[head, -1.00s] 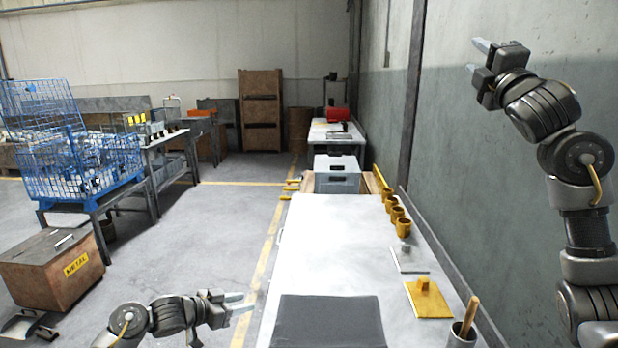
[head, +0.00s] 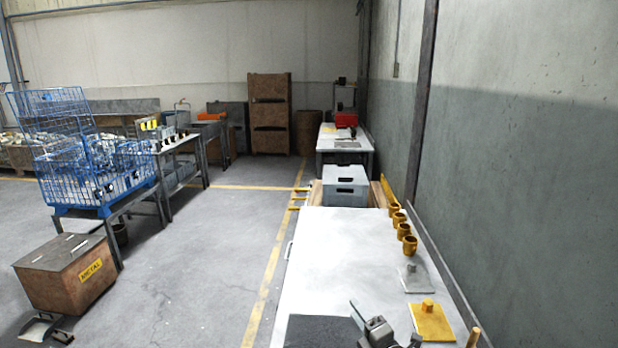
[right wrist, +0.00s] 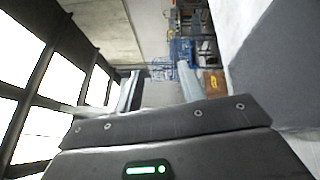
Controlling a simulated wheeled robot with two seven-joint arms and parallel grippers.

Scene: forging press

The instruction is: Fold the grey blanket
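The grey blanket (head: 318,332) is a dark flat sheet on the white table (head: 335,250), at the bottom edge of the head view. Only its far part shows; the near part is cut off. My right gripper (head: 362,316) is at the bottom of the head view, by the blanket's right side. I cannot tell whether it touches the blanket. In the right wrist view its two fingers (right wrist: 158,82) stand apart with nothing between them. My left gripper is out of view.
A yellow plate with a knob (head: 431,322), a grey plate (head: 415,278) and several yellow mugs (head: 398,222) line the table's right side by the wall. A grey crate (head: 345,187) stands beyond the table. The table's middle is clear.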

